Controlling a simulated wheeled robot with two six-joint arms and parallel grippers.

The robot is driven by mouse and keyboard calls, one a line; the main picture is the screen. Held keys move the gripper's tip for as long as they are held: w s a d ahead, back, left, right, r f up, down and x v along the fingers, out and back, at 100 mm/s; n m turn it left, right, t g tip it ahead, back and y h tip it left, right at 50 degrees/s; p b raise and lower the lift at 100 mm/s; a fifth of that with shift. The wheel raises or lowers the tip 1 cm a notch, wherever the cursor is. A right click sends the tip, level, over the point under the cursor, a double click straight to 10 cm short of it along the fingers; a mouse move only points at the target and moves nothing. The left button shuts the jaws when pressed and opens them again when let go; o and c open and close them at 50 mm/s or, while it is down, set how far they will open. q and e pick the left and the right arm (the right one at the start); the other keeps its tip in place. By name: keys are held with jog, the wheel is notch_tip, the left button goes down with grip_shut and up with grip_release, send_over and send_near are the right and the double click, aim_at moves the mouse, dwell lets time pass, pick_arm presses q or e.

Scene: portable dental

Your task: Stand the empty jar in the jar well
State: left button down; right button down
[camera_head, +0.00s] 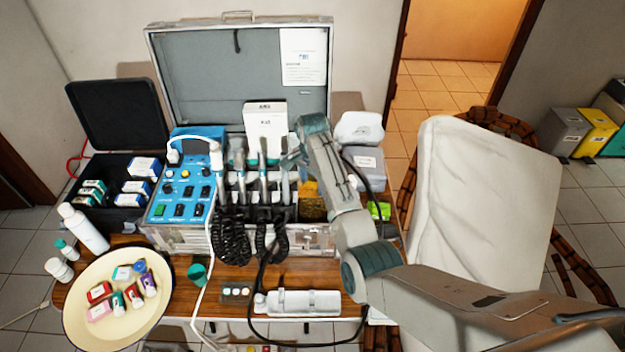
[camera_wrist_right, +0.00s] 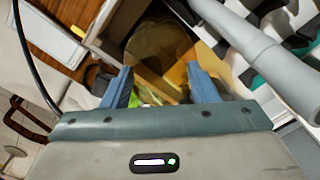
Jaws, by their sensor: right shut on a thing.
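My right gripper (camera_wrist_right: 160,76) has its two blue fingers apart, one on each side of a see-through, brownish round shape that looks like the empty jar (camera_wrist_right: 158,46). It is shut on this jar over a square compartment with a dark floor and a yellow-orange side (camera_wrist_right: 178,76), apparently the jar well. Whether the jar touches the floor cannot be told. In the head view my right arm reaches over the case's right end, and its wrist hides the jar. A yellow-brown compartment (camera_head: 312,207) shows beside the arm. My left gripper is not in view.
Grey handpieces (camera_head: 263,160) stand in holders just left of my right arm, with black coiled hoses. A white box (camera_head: 266,130) stands behind them. A blue control panel (camera_head: 183,190) is farther left. A cream tray (camera_head: 80,325) with small boxes lies at front left.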

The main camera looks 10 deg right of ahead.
jog(key=shift+f+b, duration=0.75)
jog(key=shift+f, duration=2)
jog(key=shift+c, duration=2.3)
grip_release()
notch_tip(320, 180, up, 11)
jog(key=b, duration=0.3)
